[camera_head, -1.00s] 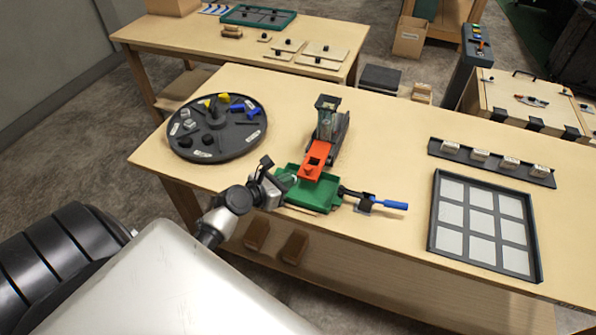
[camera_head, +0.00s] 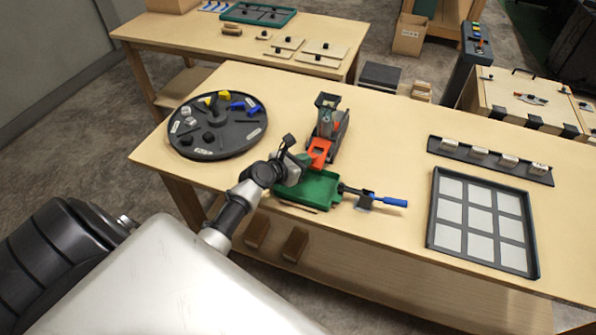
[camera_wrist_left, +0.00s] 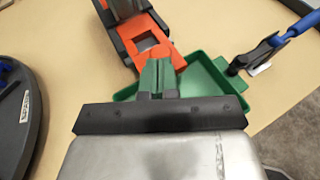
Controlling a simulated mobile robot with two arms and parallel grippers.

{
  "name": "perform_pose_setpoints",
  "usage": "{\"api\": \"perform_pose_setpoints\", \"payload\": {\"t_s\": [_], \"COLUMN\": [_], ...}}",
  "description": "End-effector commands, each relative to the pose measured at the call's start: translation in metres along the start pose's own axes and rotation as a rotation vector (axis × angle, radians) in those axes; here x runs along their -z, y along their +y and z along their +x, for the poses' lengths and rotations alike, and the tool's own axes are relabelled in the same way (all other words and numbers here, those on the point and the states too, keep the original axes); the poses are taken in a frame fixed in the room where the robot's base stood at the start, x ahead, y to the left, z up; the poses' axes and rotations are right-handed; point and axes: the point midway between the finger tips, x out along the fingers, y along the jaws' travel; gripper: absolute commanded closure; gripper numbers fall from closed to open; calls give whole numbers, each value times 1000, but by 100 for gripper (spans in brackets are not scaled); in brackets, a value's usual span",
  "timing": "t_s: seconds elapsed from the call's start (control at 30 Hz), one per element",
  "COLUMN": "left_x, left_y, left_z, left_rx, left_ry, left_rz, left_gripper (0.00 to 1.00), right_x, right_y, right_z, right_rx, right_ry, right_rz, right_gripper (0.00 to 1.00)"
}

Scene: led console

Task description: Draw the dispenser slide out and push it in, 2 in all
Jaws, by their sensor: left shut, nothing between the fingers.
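The dispenser (camera_head: 328,122) is a dark stand with an upright clear tube on the table. Its orange slide (camera_head: 319,150) points toward the green tray (camera_head: 318,190), with a short length showing at the front. The slide also shows in the left wrist view (camera_wrist_left: 150,42), with a square opening near its end. My left gripper (camera_head: 305,160) is shut and empty at the slide's front end, above the tray's left part. In the left wrist view its green fingertips (camera_wrist_left: 157,66) are together close to the slide's end; I cannot tell whether they touch. My right gripper is not in view.
A round dark carousel (camera_head: 215,138) with small parts stands left. A blue-handled tool (camera_head: 388,201) sits right of the tray. A framed panel of pale squares (camera_head: 480,232) and a dark rack (camera_head: 490,160) lie farther right. The table between is clear.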

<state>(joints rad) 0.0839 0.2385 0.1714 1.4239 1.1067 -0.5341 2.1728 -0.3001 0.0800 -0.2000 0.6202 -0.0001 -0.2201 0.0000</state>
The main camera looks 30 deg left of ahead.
Motion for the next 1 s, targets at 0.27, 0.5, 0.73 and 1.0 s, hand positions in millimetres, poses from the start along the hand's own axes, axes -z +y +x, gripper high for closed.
{"api": "perform_pose_setpoints", "payload": {"t_s": [0.27,0.5,0.73,1.0], "left_x": [-19,-24,-26,-29], "left_y": [28,34,34,29], "left_z": [54,64,64,62], "left_rx": [0,1,-1,2], "left_ry": [-4,-3,-5,-6], "left_rz": [-1,0,0,0], "left_gripper": [100,100,100,100], "right_x": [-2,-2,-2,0], "right_y": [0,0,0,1], "right_z": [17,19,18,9], "right_rx": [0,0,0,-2], "right_ry": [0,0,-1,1], "right_rz": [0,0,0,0], "right_gripper": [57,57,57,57]}}
